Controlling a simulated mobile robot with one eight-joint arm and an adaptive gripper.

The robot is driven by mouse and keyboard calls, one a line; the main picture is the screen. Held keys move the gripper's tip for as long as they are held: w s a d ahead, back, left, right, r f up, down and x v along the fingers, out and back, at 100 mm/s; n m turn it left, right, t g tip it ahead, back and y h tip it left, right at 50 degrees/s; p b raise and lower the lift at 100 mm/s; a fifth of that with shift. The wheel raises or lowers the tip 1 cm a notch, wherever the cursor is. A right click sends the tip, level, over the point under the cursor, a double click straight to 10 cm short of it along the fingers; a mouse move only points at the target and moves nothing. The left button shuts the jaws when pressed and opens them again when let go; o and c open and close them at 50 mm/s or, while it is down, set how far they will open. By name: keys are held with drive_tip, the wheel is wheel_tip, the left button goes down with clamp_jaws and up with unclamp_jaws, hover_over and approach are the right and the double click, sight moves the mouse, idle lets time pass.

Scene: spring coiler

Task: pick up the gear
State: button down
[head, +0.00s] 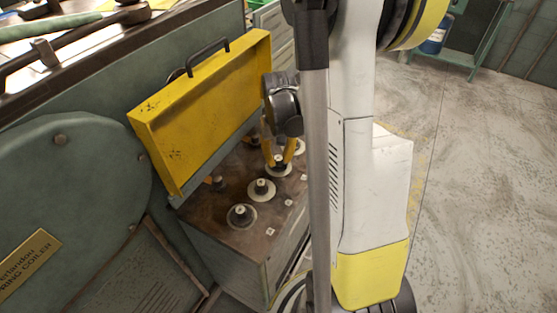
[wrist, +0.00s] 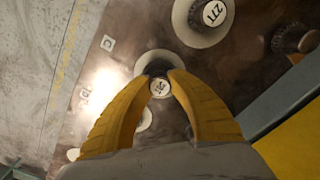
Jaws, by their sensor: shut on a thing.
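My gripper (head: 279,157) reaches down over the top of a worn brown cabinet, its two yellow fingers closed around a small dark round part, the gear, at one of the posts. In the wrist view my gripper (wrist: 160,76) has its fingertips on either side of the gear (wrist: 156,69). A pale labelled cap (wrist: 160,88) shows at its middle and a pale disc lies below. The fingers hide most of the gear, and I cannot tell whether it is lifted off its seat.
Similar posts on pale discs stand close by, one in front (head: 261,188) and one nearer the front edge (head: 241,214). A yellow raised lid (head: 205,105) stands along the left side. The green spring coiler (head: 70,185) is left of the cabinet. Open floor (head: 480,180) lies right.

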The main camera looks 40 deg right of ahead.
sight(279, 158)
wheel_tip(279, 158, up, 4)
drive_tip(key=shift+s+r+p, duration=0.1)
drive_tip(key=shift+r+p, duration=0.15)
drive_tip(key=shift+p, duration=0.85)
drive_tip(key=s+d+r+p, duration=0.1)
drive_tip(key=s+d+r, duration=0.1)
drive_tip(key=s, duration=0.3)
drive_tip(key=s+d+r+p, duration=0.2)
drive_tip(key=s+d+r, duration=0.1)
drive_tip(key=s+r, duration=0.1)
drive_tip(key=shift+s+p, duration=0.3)
drive_tip(key=shift+s, duration=0.45)
